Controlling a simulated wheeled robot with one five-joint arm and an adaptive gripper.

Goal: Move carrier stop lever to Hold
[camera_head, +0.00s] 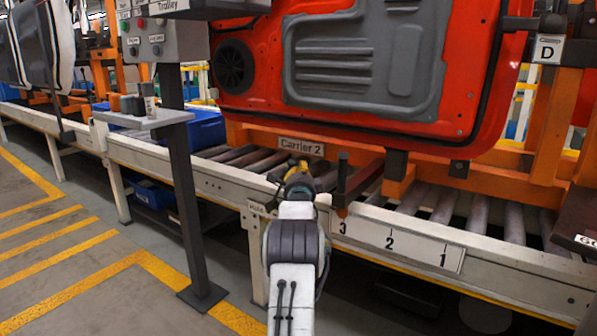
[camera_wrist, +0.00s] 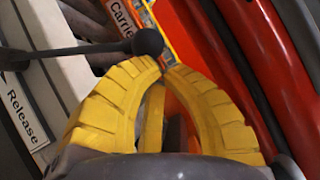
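The carrier stop lever shows in the wrist view as a dark rod with a round black knob (camera_wrist: 148,42). The rod runs left from the knob, over a pale rail. A white Release label (camera_wrist: 24,116) is below the rod at the left. My gripper (camera_wrist: 163,70) has yellow ribbed fingers whose tips meet, with nothing seen between them. The knob is just past the fingertips; whether they touch it I cannot tell. In the head view my gripper (camera_head: 298,168) is over the conveyor's near rail, by a small label (camera_head: 257,208), and hides most of the lever area.
A red door panel (camera_head: 360,60) hangs over the roller conveyor, above the Carrier 2 sign (camera_head: 301,146). A dark upright bracket (camera_head: 343,180) stands right of my gripper. A control post (camera_head: 180,170) is at the left. The marked floor (camera_head: 70,250) at left is clear.

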